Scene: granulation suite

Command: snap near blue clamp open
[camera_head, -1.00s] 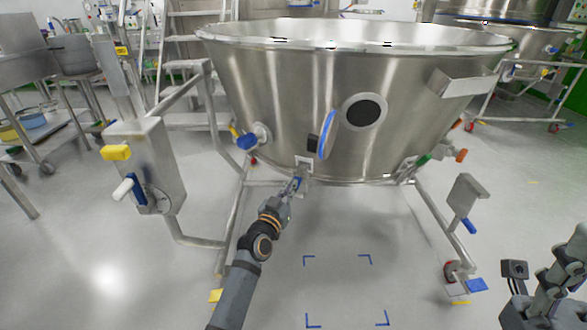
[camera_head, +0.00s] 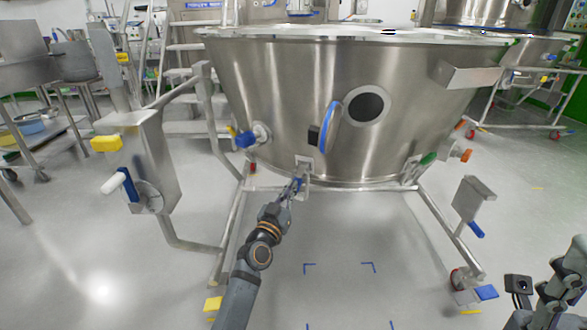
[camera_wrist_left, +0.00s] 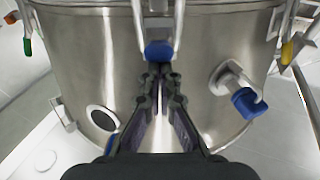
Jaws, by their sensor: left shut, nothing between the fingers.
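The near blue clamp (camera_wrist_left: 158,50) is a small blue tab on a metal bracket at the lower front of the steel vessel. In the left wrist view it sits right at the tips of my left gripper (camera_wrist_left: 158,72). In the head view the left gripper (camera_head: 293,190) reaches up to the blue clamp (camera_head: 299,183), which it partly hides. The gripper's fingers are closed with nothing between them. The fingertips look very close to the blue tab; I cannot tell if they touch it. Part of my right arm shows at the lower right, with no fingers visible.
The large steel vessel (camera_head: 260,90) fills the middle, with a round dark port (camera_head: 366,105) and a blue-handled valve (camera_head: 246,139). Frame legs flank clear floor below.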

